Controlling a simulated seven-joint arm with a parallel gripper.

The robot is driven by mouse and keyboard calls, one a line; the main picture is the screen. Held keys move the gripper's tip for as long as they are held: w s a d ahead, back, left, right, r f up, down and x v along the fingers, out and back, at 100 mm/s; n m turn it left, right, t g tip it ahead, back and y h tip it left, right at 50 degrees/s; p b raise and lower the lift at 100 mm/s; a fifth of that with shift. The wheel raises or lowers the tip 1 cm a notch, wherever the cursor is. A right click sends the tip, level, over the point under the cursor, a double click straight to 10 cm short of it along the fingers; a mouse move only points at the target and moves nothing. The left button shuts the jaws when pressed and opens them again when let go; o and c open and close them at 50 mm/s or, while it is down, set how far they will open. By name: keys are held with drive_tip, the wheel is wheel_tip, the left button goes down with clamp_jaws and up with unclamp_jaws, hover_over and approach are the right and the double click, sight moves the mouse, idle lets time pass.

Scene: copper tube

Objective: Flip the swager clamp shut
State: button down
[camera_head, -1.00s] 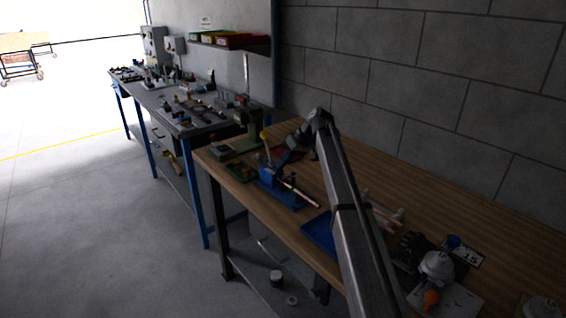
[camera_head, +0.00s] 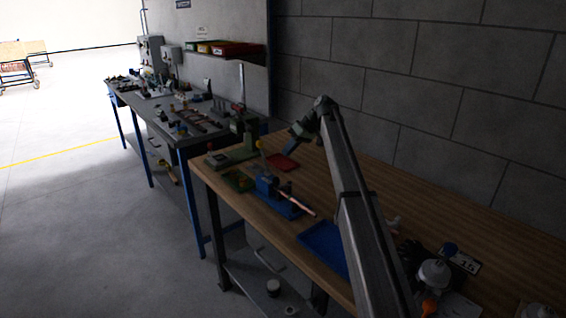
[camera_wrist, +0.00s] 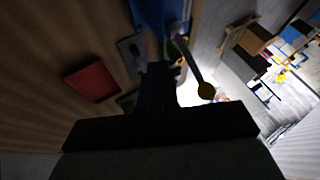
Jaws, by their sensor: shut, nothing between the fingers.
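The blue swager (camera_head: 266,185) stands on the bench with its blue base reaching toward the front. A copper tube (camera_head: 297,205) lies along it, sticking out to the lower right. The dark fingers (camera_wrist: 158,76) hide part of the wrist view.
A red tray (camera_head: 283,162) lies behind the swager, and a blue tray (camera_head: 322,246) lies to its right. A green tray (camera_head: 238,180) is at its left. A green machine (camera_head: 240,140) stands at the bench's far left end. The right middle of the wooden bench is clear.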

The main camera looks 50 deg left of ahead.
drive_tip(key=shift+w+r, duration=0.5)
drive_tip(key=shift+r, duration=0.2)
drive_tip(key=shift+w+r, duration=0.5)
drive_tip(key=shift+r, duration=0.2)
drive_tip(key=shift+a, duration=0.1)
